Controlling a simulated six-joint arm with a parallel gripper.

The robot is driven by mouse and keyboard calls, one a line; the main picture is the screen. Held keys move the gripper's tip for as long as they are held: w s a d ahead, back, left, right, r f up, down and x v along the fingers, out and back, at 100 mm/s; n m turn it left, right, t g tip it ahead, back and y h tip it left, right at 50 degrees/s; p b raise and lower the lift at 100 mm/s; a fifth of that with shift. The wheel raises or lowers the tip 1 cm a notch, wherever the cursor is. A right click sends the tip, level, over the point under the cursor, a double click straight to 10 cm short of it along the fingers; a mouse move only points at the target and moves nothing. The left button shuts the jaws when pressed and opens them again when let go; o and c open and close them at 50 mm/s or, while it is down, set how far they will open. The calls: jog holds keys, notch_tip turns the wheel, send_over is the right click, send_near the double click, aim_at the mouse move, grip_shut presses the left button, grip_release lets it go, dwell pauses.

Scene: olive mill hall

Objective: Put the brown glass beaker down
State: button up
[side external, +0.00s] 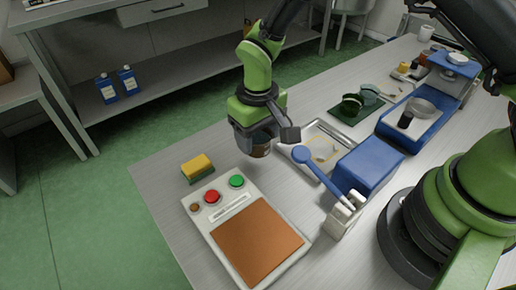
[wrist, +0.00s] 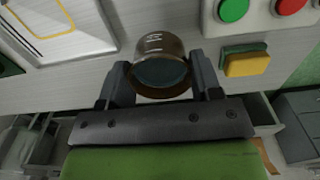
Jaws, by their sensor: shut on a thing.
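The brown glass beaker (wrist: 160,68) is between the two fingers of my gripper (wrist: 160,85) in the wrist view, with white marks on its side. In the side external view my gripper (side external: 262,140) points down over the table, shut on the beaker (side external: 260,150), which is partly hidden by the gripper. The beaker is left of the metal tray and behind the panel with buttons. I cannot tell whether its base touches the table.
A yellow and green sponge (side external: 198,168) lies to the left. A panel with red and green buttons (side external: 244,230) is in front. The table's left back area is bare.

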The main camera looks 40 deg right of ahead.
aim_at(258, 150)
jog(key=shift+f, duration=2.1)
jog(key=o, duration=0.5)
jog(key=shift+f, duration=0.1)
